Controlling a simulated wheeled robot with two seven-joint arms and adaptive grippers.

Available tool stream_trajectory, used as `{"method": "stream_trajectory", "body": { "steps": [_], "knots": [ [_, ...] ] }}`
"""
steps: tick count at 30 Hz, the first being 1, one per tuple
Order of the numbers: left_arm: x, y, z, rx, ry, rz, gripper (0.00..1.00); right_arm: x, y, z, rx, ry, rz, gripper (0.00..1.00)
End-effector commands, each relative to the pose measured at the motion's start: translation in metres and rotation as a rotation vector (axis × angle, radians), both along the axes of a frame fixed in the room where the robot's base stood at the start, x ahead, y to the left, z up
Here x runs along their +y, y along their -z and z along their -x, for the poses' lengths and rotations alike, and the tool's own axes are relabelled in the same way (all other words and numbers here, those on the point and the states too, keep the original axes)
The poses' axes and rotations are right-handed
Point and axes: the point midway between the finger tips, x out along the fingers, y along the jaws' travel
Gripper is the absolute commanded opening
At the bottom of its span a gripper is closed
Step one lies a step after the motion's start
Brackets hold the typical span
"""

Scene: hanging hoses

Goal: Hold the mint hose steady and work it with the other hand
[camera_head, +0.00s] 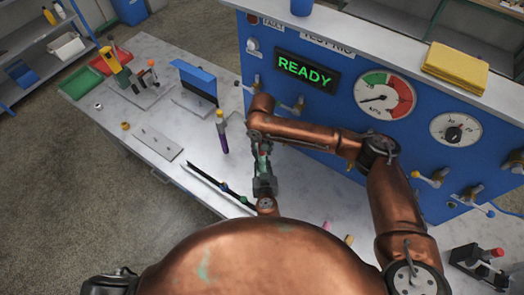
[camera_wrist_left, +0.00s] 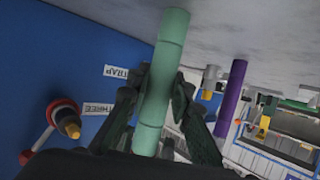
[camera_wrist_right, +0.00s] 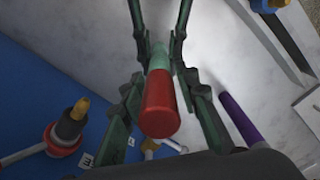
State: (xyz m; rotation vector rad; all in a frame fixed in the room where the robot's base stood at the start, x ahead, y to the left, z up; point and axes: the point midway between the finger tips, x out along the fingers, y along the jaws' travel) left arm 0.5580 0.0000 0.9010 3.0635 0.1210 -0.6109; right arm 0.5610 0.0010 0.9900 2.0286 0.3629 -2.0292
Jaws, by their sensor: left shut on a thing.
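The mint hose (camera_wrist_left: 164,75) hangs in front of the blue panel and runs between the fingers of my left gripper (camera_wrist_left: 155,95), which is shut on it. In the head view my left gripper (camera_head: 264,184) is low, below the right one. My right gripper (camera_head: 259,136) is above it. In the right wrist view the hose's mint part (camera_wrist_right: 158,57) and red end piece (camera_wrist_right: 161,105) lie between the fingers of my right gripper (camera_wrist_right: 161,15). Those fingers stand apart, with gaps on both sides. In the head view my arms hide most of the hose.
A purple hose (camera_head: 222,137) with a yellow end stands close by on the left. The blue test panel (camera_head: 328,120) has a READY display, gauges and valves. A black rail (camera_head: 207,178) lies near the bench's front edge. Red and green trays (camera_head: 82,82) are far left.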

Motion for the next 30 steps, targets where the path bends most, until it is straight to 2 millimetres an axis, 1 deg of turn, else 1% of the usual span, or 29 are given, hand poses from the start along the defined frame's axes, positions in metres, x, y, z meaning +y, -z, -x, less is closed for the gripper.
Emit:
{"method": "stream_trajectory", "body": {
  "steps": [1,4,5,13,16,20,30],
  "knots": [
    [0.000,0.000,0.000,0.000,0.000,0.000,0.00,0.000,0.000,0.000,0.000,0.000,0.000,0.34],
    [0.000,0.000,0.000,0.000,0.000,0.000,0.00,0.000,0.000,0.000,0.000,0.000,0.000,0.41],
    [0.000,0.000,0.000,0.000,0.000,0.000,0.00,0.000,0.000,0.000,0.000,0.000,0.000,0.42],
    [0.000,0.000,0.000,0.000,0.000,0.000,0.00,0.000,-0.001,0.000,0.000,0.000,0.000,0.42],
    [0.000,0.000,0.000,0.000,0.000,0.000,0.00,0.000,-0.007,-0.001,-0.001,0.000,0.000,0.42],
    [0.000,0.000,0.000,0.000,0.000,0.000,0.00,0.000,-0.023,-0.001,-0.002,-0.001,-0.002,0.42],
    [0.000,0.000,0.000,0.000,0.000,0.000,0.00,0.000,-0.085,0.000,-0.002,-0.001,-0.001,0.42]
  ]
}}
